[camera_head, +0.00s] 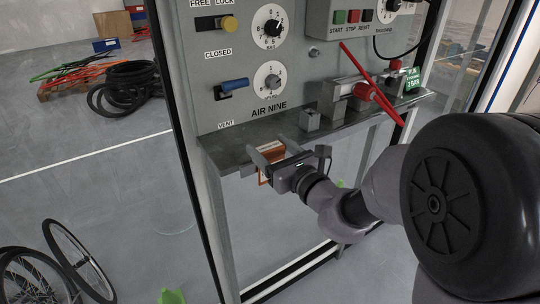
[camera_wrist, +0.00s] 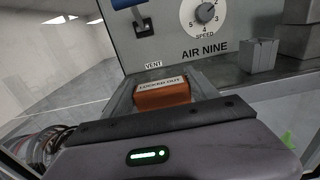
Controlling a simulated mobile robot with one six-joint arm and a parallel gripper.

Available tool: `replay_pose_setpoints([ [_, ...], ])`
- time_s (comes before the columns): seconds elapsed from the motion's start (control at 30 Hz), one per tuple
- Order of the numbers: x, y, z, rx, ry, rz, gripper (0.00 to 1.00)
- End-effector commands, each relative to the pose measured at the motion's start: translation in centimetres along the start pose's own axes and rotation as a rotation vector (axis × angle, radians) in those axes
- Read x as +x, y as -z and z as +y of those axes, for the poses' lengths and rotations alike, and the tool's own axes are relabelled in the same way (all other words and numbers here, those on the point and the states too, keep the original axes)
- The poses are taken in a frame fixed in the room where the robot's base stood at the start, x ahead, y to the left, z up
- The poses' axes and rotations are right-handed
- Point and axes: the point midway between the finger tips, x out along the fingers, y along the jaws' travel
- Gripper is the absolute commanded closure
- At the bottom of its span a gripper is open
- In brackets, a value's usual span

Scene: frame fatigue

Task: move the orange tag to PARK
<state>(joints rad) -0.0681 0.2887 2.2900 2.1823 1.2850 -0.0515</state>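The orange tag (camera_head: 271,153), with a white label reading LOCKED OUT, is at the front edge of the grey shelf below the AIR NINE panel. In the wrist view the orange tag (camera_wrist: 163,97) fills the gap between the two fingers. My gripper (camera_head: 274,157) reaches in from the right with a finger along each side of the tag and appears shut on it. The gripper (camera_wrist: 163,98) hides the tag's lower part in the wrist view. I cannot tell whether the tag touches the shelf. No place marked PARK is readable in either view.
The shelf (camera_head: 235,155) bears a small grey block (camera_head: 310,120), a clamp-like fixture with red parts (camera_head: 362,92) and a green sign (camera_head: 412,80). A blue lever (camera_head: 234,85) and a yellow knob (camera_head: 229,23) stick out of the panel.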

Motion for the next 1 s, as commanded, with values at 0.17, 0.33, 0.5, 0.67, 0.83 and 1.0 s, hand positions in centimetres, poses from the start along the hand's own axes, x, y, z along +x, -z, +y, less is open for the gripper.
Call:
replay_pose_setpoints([
  [0.17, 0.0, 0.0, 0.0, 0.000, 0.000, 0.000, 0.71],
  [0.33, 0.0, 0.0, 0.0, 0.000, -0.001, 0.000, 0.71],
  [0.5, 0.0, -0.8, 0.0, -0.001, -0.001, -0.002, 0.71],
  [0.67, 0.0, -3.1, 0.0, -0.003, -0.001, -0.005, 0.71],
  [0.83, -1.6, -3.7, -2.0, -0.002, 0.004, -0.001, 0.71],
  [1.0, -4.7, -4.1, -5.9, -0.003, 0.008, -0.002, 0.71],
])
